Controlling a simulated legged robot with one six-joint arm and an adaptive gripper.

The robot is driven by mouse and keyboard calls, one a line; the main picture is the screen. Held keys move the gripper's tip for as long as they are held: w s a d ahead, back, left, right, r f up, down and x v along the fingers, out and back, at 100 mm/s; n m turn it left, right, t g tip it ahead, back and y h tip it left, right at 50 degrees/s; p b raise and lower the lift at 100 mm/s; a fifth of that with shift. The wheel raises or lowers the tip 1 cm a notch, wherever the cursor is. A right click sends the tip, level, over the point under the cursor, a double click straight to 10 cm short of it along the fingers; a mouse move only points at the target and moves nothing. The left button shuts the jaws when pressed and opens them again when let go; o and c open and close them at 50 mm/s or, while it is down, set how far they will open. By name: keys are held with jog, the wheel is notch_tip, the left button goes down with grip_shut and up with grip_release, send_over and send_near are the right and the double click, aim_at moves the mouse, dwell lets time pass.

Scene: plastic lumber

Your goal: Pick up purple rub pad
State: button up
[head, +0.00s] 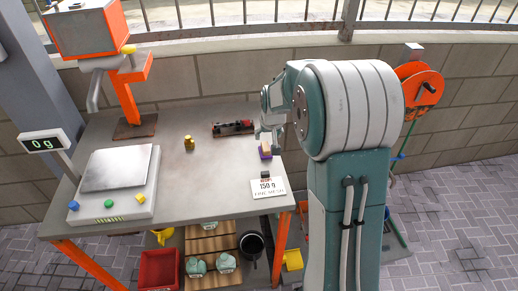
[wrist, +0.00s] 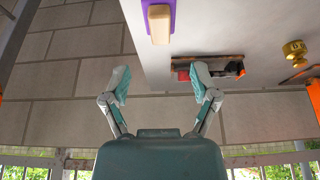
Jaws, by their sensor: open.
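The purple rub pad (head: 265,153) lies near the right edge of the grey table, with a beige block on top of its purple base. It also shows at the top of the wrist view (wrist: 159,24), beyond my fingertips and roughly centred between them. My gripper (wrist: 160,80) is open and empty, with its two fingers spread wide. In the head view my gripper (head: 270,136) hangs over the table's right side, close to the pad, and partly covers the area around it. The fingers are apart from the pad in the wrist view.
A dark tool with a red part (head: 233,128) and a brass weight (head: 189,143) stand left of the pad. A sign reading 150 g (head: 268,187) is in front. A scale (head: 115,180) showing 0 g sits at the left. The middle of the table (head: 200,180) is clear.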

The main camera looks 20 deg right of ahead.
aim_at(264, 147)
jog(key=x, duration=0.3)
jog(key=shift+d, duration=0.3)
jog(key=shift+w+a+f, duration=0.2)
jog(key=shift+a+f, duration=0.2)
jog(key=shift+f, duration=0.15)
jog(key=x, duration=0.4)
jog(key=shift+a+f, duration=0.1)
jog(key=shift+f, duration=0.05)
jog(key=shift+w+d+f, duration=0.1)
jog(key=shift+d+f, duration=0.05)
jog(key=shift+d, duration=0.35)
jog(key=shift+a, duration=0.25)
jog(key=c, duration=0.9)
jog(key=shift+a, duration=0.25)
grip_shut()
